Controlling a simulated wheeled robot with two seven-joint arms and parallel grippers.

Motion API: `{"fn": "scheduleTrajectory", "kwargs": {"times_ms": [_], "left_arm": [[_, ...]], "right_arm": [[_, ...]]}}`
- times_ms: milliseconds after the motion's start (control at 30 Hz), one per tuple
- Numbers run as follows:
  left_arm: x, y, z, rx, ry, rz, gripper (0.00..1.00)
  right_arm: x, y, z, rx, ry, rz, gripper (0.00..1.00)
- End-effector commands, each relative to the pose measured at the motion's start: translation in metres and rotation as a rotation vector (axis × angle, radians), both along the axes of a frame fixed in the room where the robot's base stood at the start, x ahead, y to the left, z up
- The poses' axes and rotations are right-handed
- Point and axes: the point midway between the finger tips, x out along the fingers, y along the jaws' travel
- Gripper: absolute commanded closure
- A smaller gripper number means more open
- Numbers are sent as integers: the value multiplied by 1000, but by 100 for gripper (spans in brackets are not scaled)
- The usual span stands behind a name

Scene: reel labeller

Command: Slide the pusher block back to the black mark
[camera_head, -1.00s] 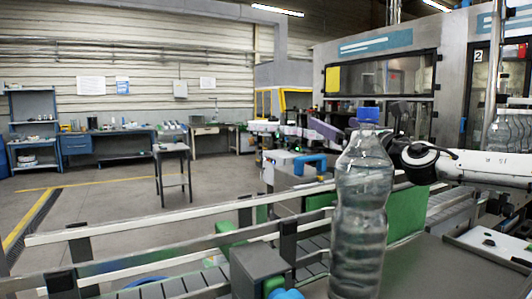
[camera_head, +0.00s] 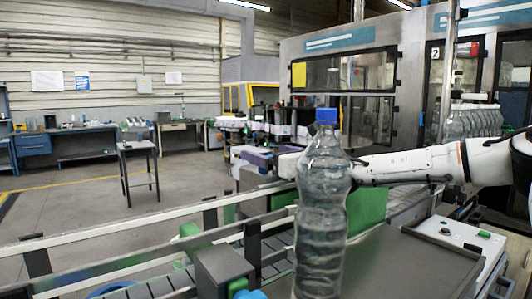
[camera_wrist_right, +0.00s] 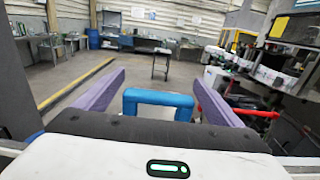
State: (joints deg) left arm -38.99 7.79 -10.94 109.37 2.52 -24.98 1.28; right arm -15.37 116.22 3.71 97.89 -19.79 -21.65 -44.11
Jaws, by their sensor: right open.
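My right arm comes in from the right in the head view and passes behind a clear plastic bottle. Its gripper (camera_head: 256,157) is partly hidden there, with a purple finger showing left of the bottle. In the right wrist view the two purple fingers of the gripper (camera_wrist_right: 160,78) stand wide apart. A blue U-shaped handle (camera_wrist_right: 158,97) lies between them, with no contact seen; I cannot tell whether it belongs to the pusher block. A grey block (camera_head: 222,265) by the conveyor rail may be the pusher, but this is unclear. I cannot make out the black mark. My left gripper is not in view.
The clear bottle (camera_head: 322,210) with a blue cap stands upright in the foreground. White guide rails (camera_head: 150,218) run along the conveyor. A green panel (camera_head: 367,210) is behind the bottle. A flat grey plate (camera_head: 415,265) lies at right. Open floor extends at left.

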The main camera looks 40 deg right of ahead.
Motion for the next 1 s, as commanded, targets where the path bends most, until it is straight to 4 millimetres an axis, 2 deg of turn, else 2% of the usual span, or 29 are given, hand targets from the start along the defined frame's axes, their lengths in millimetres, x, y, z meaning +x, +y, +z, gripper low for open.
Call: {"fn": "scheduleTrajectory", "kwargs": {"times_ms": [200, 567, 667, 933, 1000], "left_arm": [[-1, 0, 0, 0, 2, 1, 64], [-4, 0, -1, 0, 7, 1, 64], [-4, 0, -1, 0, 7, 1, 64], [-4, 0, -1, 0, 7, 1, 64], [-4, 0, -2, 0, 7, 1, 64]], "right_arm": [[13, -1, -1, 0, 3, 1, 11], [16, -1, 0, 1, 0, 1, 11], [16, -1, 0, 1, 0, 1, 24], [16, -1, 0, 1, 1, 1, 70], [16, -1, -1, 1, 0, 1, 70]]}}
